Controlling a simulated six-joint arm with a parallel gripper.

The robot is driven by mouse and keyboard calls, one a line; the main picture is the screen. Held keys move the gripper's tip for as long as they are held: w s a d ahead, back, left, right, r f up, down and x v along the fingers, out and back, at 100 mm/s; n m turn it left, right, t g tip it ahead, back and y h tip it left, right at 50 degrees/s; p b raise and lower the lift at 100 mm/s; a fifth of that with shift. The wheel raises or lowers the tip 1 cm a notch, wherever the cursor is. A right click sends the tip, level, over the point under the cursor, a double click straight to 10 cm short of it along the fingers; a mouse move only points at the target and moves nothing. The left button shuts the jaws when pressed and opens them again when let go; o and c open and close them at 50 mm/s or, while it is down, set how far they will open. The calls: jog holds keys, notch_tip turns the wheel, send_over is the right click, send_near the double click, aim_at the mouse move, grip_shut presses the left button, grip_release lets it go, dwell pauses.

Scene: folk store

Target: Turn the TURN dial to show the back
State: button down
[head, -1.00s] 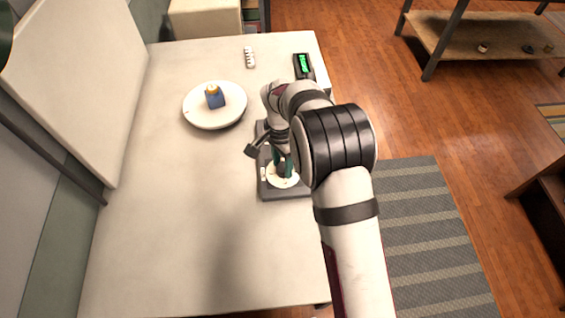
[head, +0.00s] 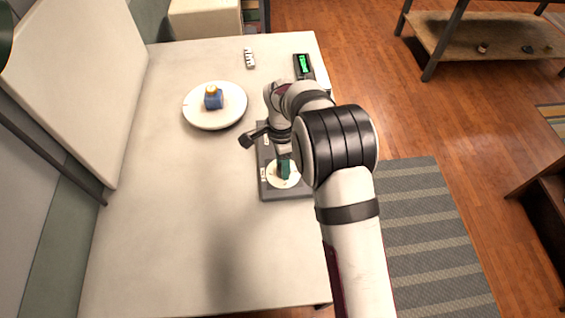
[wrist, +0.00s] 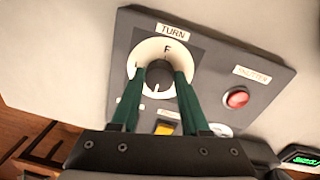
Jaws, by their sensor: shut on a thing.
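The TURN dial (wrist: 158,50) is a white disc with a dark round knob (wrist: 158,74) under the TURN label, on a grey control panel (wrist: 215,80). An F shows at its upper edge; a small light mark shows below the knob, too small to read surely. My gripper (wrist: 160,73) has its two green fingers shut on the knob, one on each side. In the head view my gripper (head: 284,169) stands over the white dial disc (head: 273,180). A blue block with an orange top (head: 213,100) stands on a round white plate (head: 234,115) to the left.
The panel also has a red SHUTTER button (wrist: 237,98) and a yellow button (wrist: 165,128). A device with a green screen (head: 304,64) and a small white strip (head: 249,58) lie at the far end of the table (head: 170,230). The table's near left is clear.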

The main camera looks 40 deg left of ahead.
jog(key=shift+c, duration=1.9)
grip_release()
jog(key=shift+r, duration=0.1)
notch_tip(320, 180, up, 16)
jog(key=shift+w+a, duration=0.25)
jog(key=shift+a, duration=0.1)
